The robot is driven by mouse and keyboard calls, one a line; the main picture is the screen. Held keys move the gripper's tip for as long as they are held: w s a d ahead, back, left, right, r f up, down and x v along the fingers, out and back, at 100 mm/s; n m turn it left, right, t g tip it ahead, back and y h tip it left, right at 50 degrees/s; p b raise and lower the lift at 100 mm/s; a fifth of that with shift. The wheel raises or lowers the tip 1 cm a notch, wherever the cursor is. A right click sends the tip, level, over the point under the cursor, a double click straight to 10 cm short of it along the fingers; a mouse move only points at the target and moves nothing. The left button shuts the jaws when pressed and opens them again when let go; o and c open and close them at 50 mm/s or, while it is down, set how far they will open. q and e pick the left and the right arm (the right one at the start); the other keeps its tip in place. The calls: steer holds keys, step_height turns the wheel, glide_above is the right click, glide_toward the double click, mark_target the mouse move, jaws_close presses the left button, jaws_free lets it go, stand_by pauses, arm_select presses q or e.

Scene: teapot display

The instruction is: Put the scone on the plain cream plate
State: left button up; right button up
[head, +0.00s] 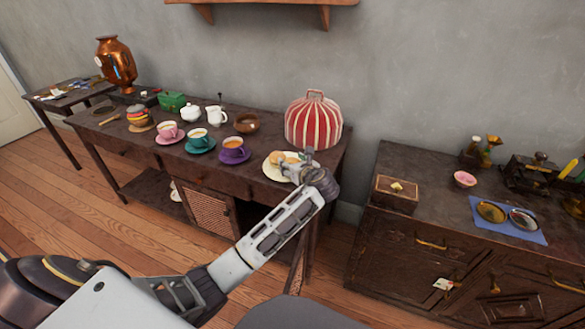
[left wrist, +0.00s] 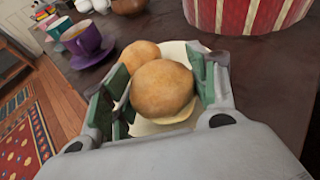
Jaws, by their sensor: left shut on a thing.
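A pale cream plate (head: 272,173) lies near the right end of the long dark table, in front of a striped tea cosy. It also shows in the left wrist view (left wrist: 143,127). My left gripper (head: 301,164) is at the plate's right side. In the left wrist view its green-padded fingers (left wrist: 160,92) are shut on a round golden scone (left wrist: 163,87), with the plate below. A second scone (left wrist: 141,53) lies just beyond it on the plate. I cannot tell whether the held scone touches the plate. My right gripper is out of view.
A red-and-white striped cosy (head: 314,122) stands close behind the plate. A purple cup and saucer (head: 234,152) are to its left, with more cups beyond. A separate dark cabinet (head: 400,235) at right holds a wooden box (head: 396,193) and a blue mat (head: 477,219).

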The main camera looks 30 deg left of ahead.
arm_select(q)
steer(key=shift+f, duration=0.65)
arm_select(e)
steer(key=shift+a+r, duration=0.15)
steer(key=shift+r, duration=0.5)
arm_select(q)
steer(key=shift+f, duration=0.1)
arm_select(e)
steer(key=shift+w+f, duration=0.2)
arm_select(q)
steer(key=o, duration=1)
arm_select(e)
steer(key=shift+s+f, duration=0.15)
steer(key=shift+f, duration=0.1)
arm_select(q)
steer(key=shift+o, duration=0.2)
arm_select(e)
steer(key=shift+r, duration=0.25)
